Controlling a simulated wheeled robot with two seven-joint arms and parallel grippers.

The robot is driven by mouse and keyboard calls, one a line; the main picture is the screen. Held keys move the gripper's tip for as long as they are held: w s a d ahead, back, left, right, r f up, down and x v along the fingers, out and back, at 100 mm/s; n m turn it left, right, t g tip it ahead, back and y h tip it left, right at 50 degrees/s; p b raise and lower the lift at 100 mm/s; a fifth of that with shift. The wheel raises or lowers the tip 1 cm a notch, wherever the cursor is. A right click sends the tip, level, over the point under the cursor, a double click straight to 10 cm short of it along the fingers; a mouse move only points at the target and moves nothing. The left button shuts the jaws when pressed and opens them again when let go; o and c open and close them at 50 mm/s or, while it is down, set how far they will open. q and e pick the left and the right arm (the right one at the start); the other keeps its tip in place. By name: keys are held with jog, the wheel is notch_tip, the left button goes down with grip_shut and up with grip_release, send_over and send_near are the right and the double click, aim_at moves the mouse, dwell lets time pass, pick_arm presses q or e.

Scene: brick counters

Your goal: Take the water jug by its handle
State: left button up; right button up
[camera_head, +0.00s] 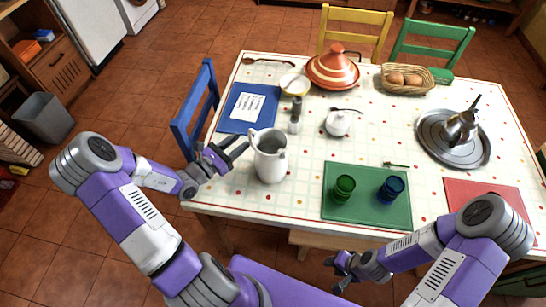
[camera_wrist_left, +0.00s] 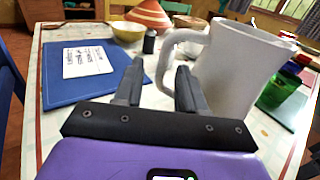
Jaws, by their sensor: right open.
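The white water jug (camera_head: 270,158) stands upright near the table's left front edge, its handle toward my left gripper. It also shows large in the left wrist view (camera_wrist_left: 240,75), with the handle (camera_wrist_left: 185,37) curving out to the left. My left gripper (camera_head: 238,148) is open beside the handle. In the left wrist view its two fingers (camera_wrist_left: 160,72) are apart and point at the handle, whose lower part appears in the gap; I cannot tell whether they touch it. My right gripper (camera_head: 344,270) is open and empty, low in front of the table.
A blue mat with a white card (camera_head: 246,107) lies left of the jug. A pepper mill (camera_head: 295,116) stands behind it. A green mat (camera_head: 390,215) with a green cup (camera_head: 344,187) and a blue cup (camera_head: 391,188) lies to the right. A blue chair (camera_head: 194,110) stands at left.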

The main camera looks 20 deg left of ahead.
aim_at(249, 136)
pick_arm(q)
jog(key=x, duration=0.2)
jog(key=b+x, duration=0.1)
jog(key=x, duration=0.1)
jog(key=shift+w+d, duration=0.2)
jog(key=shift+d, duration=0.2)
jog(key=shift+w+r, duration=0.1)
jog(key=shift+w, duration=0.2)
jog(key=shift+c, duration=0.3)
grip_shut()
dwell(0.4)
jog(key=shift+d+r, duration=0.1)
